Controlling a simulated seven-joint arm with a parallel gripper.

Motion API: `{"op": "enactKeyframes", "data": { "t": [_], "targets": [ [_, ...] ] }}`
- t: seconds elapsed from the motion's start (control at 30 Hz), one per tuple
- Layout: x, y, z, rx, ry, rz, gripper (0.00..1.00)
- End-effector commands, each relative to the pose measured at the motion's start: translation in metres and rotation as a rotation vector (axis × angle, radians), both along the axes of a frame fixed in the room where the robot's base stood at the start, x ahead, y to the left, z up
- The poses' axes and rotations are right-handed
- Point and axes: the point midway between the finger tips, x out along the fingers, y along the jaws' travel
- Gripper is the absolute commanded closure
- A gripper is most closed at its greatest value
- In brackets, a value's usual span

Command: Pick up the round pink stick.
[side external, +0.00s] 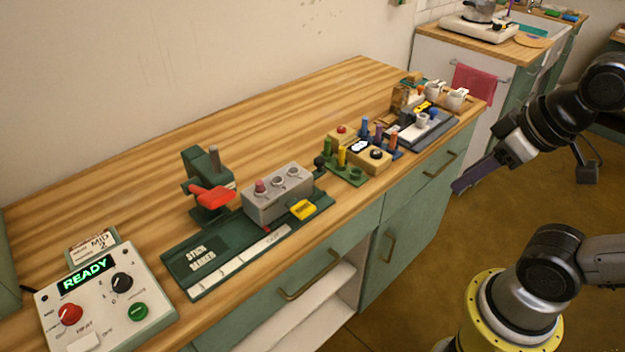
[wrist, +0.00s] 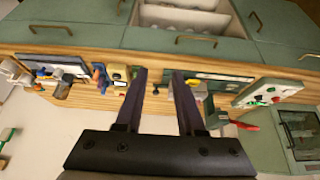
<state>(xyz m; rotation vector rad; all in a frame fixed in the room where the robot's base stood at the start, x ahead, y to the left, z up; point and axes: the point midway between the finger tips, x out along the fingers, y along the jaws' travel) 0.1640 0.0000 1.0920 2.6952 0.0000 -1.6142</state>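A short round pink-red piece (side external: 260,186) stands upright in the left hole of a grey block (side external: 278,207); it is the only thing here that looks like the round pink stick. The block sits on a dark green board (side external: 222,262) with lettering that seems to read STICK MAKER. My gripper (side external: 462,184) is off the table's right front side, in the air, well apart from the block. The wrist view shows its two dark fingers (wrist: 160,74) spread with an empty gap between them. There the pink piece cannot be made out clearly.
A control box (side external: 105,298) with a lit READY display is at front left. Colored sticks in stands (side external: 350,160) and a dark tray (side external: 425,130) are to the right. The wooden table's back is clear.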

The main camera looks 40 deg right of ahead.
Motion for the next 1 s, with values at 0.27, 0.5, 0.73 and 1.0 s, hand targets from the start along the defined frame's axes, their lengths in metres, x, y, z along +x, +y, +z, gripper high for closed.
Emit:
{"op": "enactKeyframes", "data": {
  "t": [0.27, 0.5, 0.73, 1.0],
  "targets": [
    [0.0, 0.0, 0.0, 0.0, 0.0, 0.0, 0.43],
    [-0.005, 0.0, 0.008, -0.03, 0.027, 0.058, 0.43],
    [0.032, 0.004, 0.079, -0.084, 0.042, 0.184, 0.43],
    [0.118, 0.025, 0.144, -0.137, 0.136, 0.38, 0.43]
  ]
}}
